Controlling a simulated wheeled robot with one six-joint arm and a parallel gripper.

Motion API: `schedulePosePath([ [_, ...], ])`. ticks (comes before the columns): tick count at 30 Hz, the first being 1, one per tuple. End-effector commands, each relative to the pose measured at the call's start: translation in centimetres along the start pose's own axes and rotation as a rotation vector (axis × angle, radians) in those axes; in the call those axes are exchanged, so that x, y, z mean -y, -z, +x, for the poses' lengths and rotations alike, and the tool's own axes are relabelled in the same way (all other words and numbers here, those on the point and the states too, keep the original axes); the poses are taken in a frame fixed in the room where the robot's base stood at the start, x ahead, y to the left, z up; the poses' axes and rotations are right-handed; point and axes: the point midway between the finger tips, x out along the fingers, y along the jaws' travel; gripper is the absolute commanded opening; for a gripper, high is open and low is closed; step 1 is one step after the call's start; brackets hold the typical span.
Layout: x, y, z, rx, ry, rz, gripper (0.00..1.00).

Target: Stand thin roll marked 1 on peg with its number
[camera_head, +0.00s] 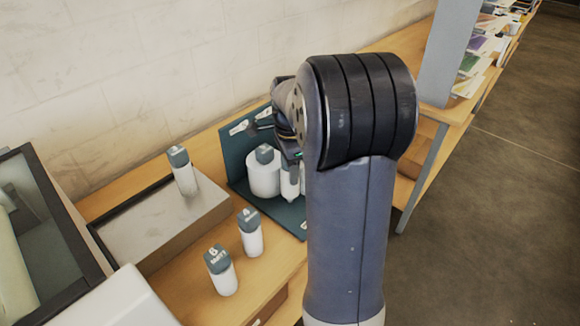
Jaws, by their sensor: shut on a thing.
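My gripper (291,159) is mostly hidden behind my own arm and points down over the teal stand. It is shut on a thin white roll (290,184), upright, beside a thick white roll (263,178) with a dark cap. The number on the held roll is hidden. The teal stand (236,160) has a back panel with small white labels and a flat base. I cannot tell whether the held roll touches the base or is around a peg. The pegs and their numbers are hidden or too small to read.
A thin capped roll (185,180) stands on a grey-topped box (160,223). Two more capped rolls, one nearer (222,275) and one farther (251,238), stand on the wooden bench (185,292). A dark-framed machine (62,215) is at left. Shelves with papers (480,60) are at upper right.

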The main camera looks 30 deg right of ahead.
Motion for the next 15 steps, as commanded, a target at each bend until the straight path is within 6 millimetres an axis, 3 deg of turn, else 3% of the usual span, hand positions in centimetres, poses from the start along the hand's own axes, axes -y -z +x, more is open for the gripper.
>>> schedulePosePath([
  [15, 0.0, 0.0, 1.1, 0.0, -0.001, 0.0, 0.21],
])
